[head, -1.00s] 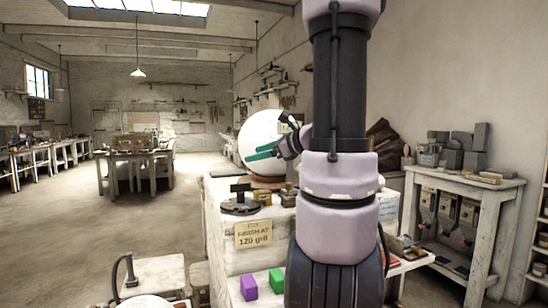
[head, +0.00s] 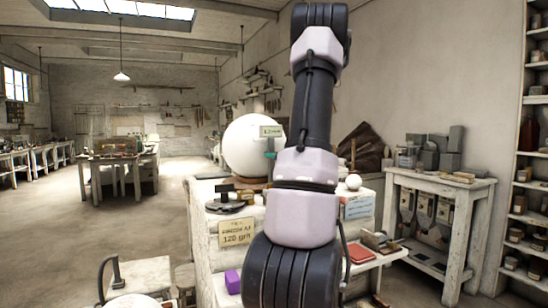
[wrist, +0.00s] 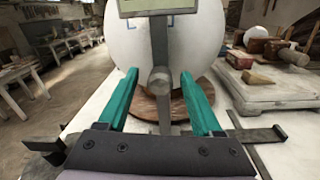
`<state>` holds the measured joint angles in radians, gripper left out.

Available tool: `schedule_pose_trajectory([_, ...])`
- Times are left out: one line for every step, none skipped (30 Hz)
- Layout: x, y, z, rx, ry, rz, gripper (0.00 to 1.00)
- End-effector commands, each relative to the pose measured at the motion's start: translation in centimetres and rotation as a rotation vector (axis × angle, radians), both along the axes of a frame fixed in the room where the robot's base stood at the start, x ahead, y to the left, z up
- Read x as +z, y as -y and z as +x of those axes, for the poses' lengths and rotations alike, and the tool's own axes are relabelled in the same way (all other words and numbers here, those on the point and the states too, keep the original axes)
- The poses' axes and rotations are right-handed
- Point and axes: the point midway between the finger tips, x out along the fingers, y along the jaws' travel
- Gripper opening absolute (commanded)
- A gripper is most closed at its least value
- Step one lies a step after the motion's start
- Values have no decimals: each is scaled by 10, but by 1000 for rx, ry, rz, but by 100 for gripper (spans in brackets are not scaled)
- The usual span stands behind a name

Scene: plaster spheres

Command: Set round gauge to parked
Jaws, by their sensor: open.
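What looks like the round gauge is a grey upright post with a pale display (wrist: 160,5) on top and a rounded grey knob (wrist: 160,80), in the wrist view. It stands before a large white plaster sphere (wrist: 118,35). The sphere sits on a round wooden base (wrist: 145,105). In the head view the display (head: 271,131) shows small beside the sphere (head: 245,148). My gripper (wrist: 158,74) is open, with one teal finger on either side of the knob and post. I cannot tell whether they touch. My arm hides much of the gripper in the head view.
The white bench (head: 200,235) carries a dark disc stand (head: 232,205) and a small white ball (head: 353,181). A purple block (head: 233,281) lies on a lower ledge. A side table (head: 440,180) and shelves (head: 530,60) stand at right.

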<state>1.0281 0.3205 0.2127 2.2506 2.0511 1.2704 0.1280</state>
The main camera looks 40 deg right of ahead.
Motion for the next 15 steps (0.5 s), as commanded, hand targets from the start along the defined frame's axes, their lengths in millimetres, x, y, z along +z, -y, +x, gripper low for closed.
schedule_pose_trajectory([0, 1, 6, 1, 1, 0, 67])
schedule_pose_trajectory([0, 2, 9, 1, 1, 0, 67])
schedule_pose_trajectory([0, 2, 12, 1, 0, -1, 67])
schedule_pose_trajectory([0, 3, 13, 0, 0, 0, 67])
schedule_pose_trajectory([0, 3, 15, 0, 0, 0, 67])
schedule_pose_trajectory([0, 3, 16, 0, 0, 0, 67])
schedule_pose_trajectory([0, 3, 17, 0, 0, 0, 67])
schedule_pose_trajectory([0, 3, 17, 0, 0, 0, 67])
schedule_pose_trajectory([0, 3, 17, 0, 0, 0, 67])
schedule_pose_trajectory([0, 3, 17, 0, 0, 0, 67])
schedule_pose_trajectory([0, 3, 17, 0, 0, 0, 67])
schedule_pose_trajectory([0, 3, 17, 0, 0, 0, 67])
schedule_pose_trajectory([0, 3, 17, 0, 0, 0, 67])
schedule_pose_trajectory([0, 3, 17, 0, 0, 0, 67])
schedule_pose_trajectory([0, 3, 17, 0, 0, -1, 55])
